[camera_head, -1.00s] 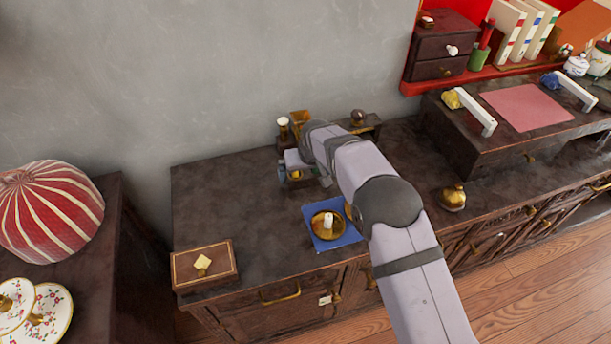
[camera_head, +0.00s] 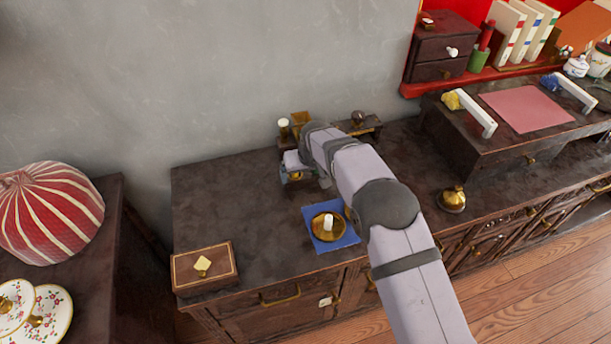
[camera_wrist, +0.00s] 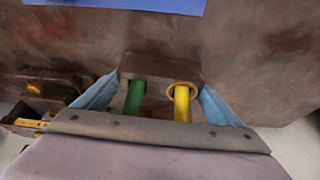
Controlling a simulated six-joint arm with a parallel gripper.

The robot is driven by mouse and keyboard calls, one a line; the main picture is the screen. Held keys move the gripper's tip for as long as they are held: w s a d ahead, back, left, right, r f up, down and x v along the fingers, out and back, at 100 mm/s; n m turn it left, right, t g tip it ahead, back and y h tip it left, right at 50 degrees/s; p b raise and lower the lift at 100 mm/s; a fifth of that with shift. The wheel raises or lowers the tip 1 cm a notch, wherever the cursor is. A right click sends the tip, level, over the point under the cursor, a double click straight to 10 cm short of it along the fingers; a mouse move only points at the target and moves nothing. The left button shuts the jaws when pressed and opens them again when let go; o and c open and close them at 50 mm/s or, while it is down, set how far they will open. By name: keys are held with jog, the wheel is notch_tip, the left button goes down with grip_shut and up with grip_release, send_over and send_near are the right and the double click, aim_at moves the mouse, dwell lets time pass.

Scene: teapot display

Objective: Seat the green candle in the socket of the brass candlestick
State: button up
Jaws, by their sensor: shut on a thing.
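In the wrist view the green candle (camera_wrist: 135,98) stands upright at a dark wooden block (camera_wrist: 160,68), beside a yellow rod (camera_wrist: 182,102) with a brass ring around it. My gripper (camera_wrist: 158,88) has its pale blue fingers at either side of this block and appears shut on it; the exact contact is hard to see. In the head view my gripper (camera_head: 297,172) is low over the cabinet top near the wall, and the green candle is hidden there. A brass dish candlestick (camera_head: 318,232) with a white stub in its middle stands on a blue mat (camera_head: 350,238).
A wooden box (camera_head: 215,275) lies at the front left of the cabinet top. A small brass object (camera_head: 452,198) stands on the right, near the raised shelf (camera_head: 480,150). A white-topped brass piece (camera_head: 283,128) stands behind my gripper. The cabinet top left of my gripper is clear.

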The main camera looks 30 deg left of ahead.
notch_tip(320, 180, up, 10)
jog(key=shift+f+b, duration=0.2)
jog(key=shift+b, duration=0.25)
jog(key=shift+s+a+f, duration=0.1)
jog(key=shift+s+a, duration=0.1)
jog(key=shift+a, duration=0.1)
jog(key=s+a+r+n+b, duration=0.2)
jog(key=s+a+r+b, duration=0.3)
jog(key=s, duration=0.4)
jog(key=s+d+f+m, duration=0.1)
jog(key=s+d+f, duration=0.2)
jog(key=s+f, duration=0.1)
jog(key=shift+s+d+f, duration=0.2)
jog(key=shift+s+f, duration=0.1)
jog(key=shift+s, duration=0.5)
jog(key=shift+f+b, duration=0.3)
jog(key=shift+f, duration=4.7)
